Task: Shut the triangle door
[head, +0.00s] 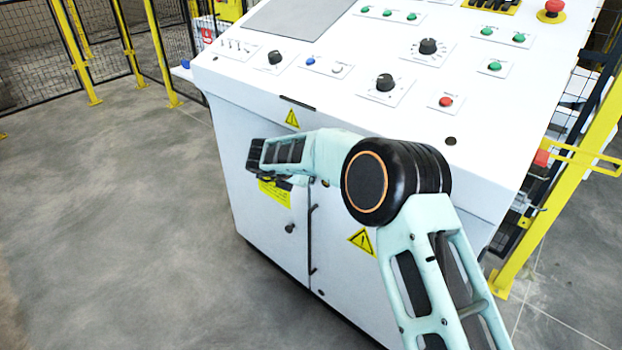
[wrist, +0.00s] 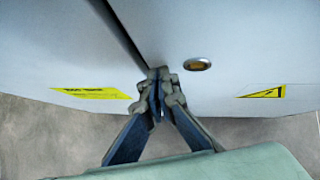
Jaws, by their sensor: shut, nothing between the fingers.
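The triangle door (head: 350,265) is the right-hand front door of the white cabinet and carries a yellow warning triangle. It also shows at the right in the wrist view (wrist: 235,40), with an oval metal fitting near its inner edge. A dark gap runs along the seam beside it; I cannot tell how far it stands ajar. The left door (head: 258,215) has a yellow text label and a round knob. My gripper (wrist: 160,78) is shut and empty, its tips by the seam; contact is unclear. In the head view my arm hides the fingertips.
The cabinet's sloped control panel (head: 330,60), with knobs, buttons and a red emergency stop, overhangs the doors. Yellow fence posts (head: 575,165) stand close on the right and at the back left. Grey floor (head: 110,220) is clear at the left.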

